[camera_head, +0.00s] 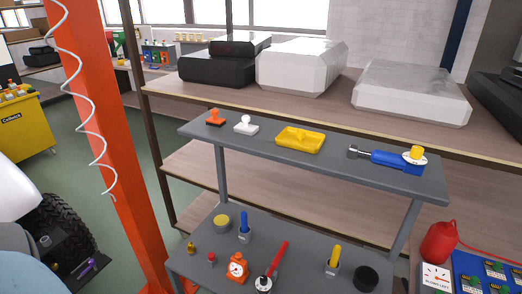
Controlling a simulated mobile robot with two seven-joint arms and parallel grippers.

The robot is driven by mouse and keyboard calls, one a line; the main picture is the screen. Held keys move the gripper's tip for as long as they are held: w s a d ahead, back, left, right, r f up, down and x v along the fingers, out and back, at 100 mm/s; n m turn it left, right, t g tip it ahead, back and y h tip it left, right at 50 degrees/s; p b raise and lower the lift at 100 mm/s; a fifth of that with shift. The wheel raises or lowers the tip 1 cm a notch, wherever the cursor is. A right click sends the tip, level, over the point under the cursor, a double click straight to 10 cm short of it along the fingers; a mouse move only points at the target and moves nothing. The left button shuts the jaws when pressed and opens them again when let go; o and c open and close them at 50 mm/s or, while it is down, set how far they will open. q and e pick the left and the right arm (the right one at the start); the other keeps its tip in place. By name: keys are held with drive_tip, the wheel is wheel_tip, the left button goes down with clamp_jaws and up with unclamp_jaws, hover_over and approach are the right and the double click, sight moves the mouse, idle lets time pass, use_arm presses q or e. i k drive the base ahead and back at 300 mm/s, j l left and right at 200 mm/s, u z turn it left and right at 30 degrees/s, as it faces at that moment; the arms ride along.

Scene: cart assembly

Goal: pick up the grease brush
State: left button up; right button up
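Several small tools stand on the lower shelf of a grey cart. None is clearly marked as the grease brush, and I cannot tell which one it is. A blue-handled tool (244,223) stands upright in a small grey holder at the shelf's back. A yellow-handled tool (335,256) stands in a similar holder to the right. A red-handled tool (277,259) leans in a round base near the front. Their lower ends are hidden or too small to make out. Neither of my grippers shows in the head view.
The grey upper shelf (340,165) overhangs the lower one and holds a yellow tray (299,140), a blue tool (397,160) and two stamp-like pieces. A yellow-topped tin (221,222), orange gauge (237,268) and black round piece (365,278) crowd the lower shelf. An orange post (105,130) stands left.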

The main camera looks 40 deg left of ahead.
sight(244, 216)
drive_tip(key=u, duration=1.35)
